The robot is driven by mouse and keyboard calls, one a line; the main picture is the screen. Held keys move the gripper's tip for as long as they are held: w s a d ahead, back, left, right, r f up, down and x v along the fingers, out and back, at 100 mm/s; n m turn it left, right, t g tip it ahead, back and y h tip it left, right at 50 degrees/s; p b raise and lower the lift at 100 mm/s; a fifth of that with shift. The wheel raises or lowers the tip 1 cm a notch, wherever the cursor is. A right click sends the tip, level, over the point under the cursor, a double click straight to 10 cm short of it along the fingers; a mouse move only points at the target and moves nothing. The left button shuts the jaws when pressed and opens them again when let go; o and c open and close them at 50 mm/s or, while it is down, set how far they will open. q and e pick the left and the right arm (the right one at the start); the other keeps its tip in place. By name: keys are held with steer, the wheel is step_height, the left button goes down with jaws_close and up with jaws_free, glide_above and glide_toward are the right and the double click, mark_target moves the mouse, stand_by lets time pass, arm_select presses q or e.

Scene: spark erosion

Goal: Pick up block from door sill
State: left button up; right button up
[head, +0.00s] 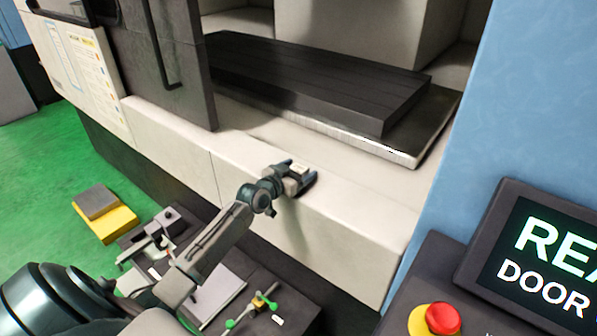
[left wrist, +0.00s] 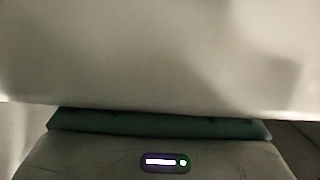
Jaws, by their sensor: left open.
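The door sill (head: 350,205) is the pale ledge in front of the machine's opening. My left gripper (head: 299,176) is at the sill's front edge in the head view, with its fingers open and pointing over the ledge. A small pale block (head: 297,169) shows between the fingers. It is partly covered by them, and I cannot tell whether they touch it. In the left wrist view, a pale surface fills most of the picture above my gripper's body. The fingertips and the block cannot be made out there. My right gripper is not in view.
A dark slotted table (head: 310,80) lies inside the opening behind the sill. A dark door panel (head: 180,60) stands to the left. A control panel with a red button (head: 442,318) and a screen (head: 545,250) is at the right. Several tools lie on a dark surface below.

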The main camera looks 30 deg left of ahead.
arm_select(q)
steer(key=shift+w, duration=0.2)
steer(key=shift+s, duration=0.15)
steer(key=c, duration=1.4)
steer(key=shift+c, duration=0.2)
steer(key=shift+r, duration=0.15)
